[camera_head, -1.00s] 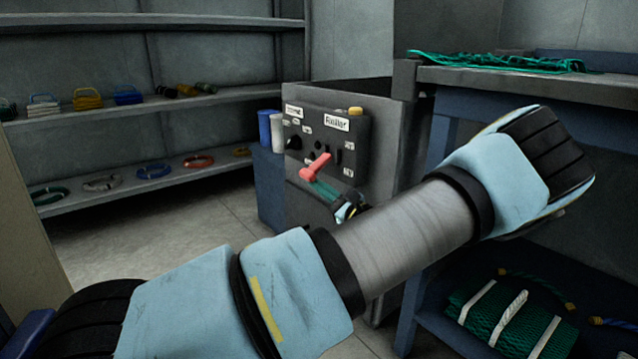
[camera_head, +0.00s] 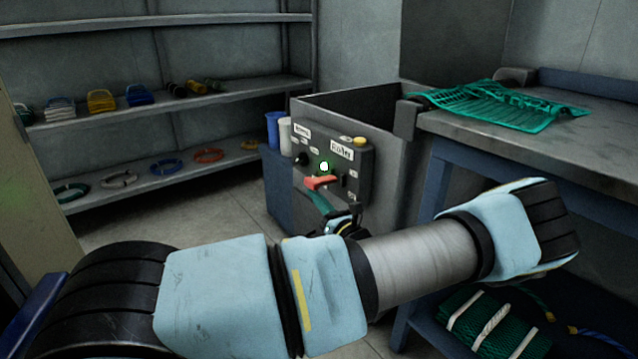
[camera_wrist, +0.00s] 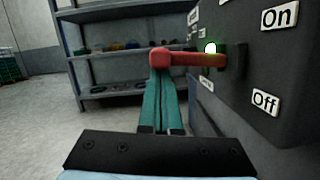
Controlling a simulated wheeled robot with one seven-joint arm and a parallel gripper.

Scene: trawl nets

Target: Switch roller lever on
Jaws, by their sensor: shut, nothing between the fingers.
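The red roller lever (camera_head: 322,183) sticks out from the front of the dark control panel (camera_head: 358,165). In the wrist view the lever (camera_wrist: 195,59) lies about level, its round knob at the left end. Its slot is between an "On" label (camera_wrist: 280,15) above and an "Off" label (camera_wrist: 265,101) below. A small lamp (camera_head: 324,167) by the lever glows white-green, also in the wrist view (camera_wrist: 210,48). My gripper (camera_head: 318,196) is shut and empty. In the wrist view its teal fingers (camera_wrist: 161,80) are just under the knob, seemingly touching or nearly so.
The panel sits on a grey open-topped box (camera_head: 345,102). A workbench (camera_head: 590,125) with a green net (camera_head: 500,105) stands to the right. Shelves (camera_head: 90,125) with coils and small items are at left. Open floor lies between shelves and box.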

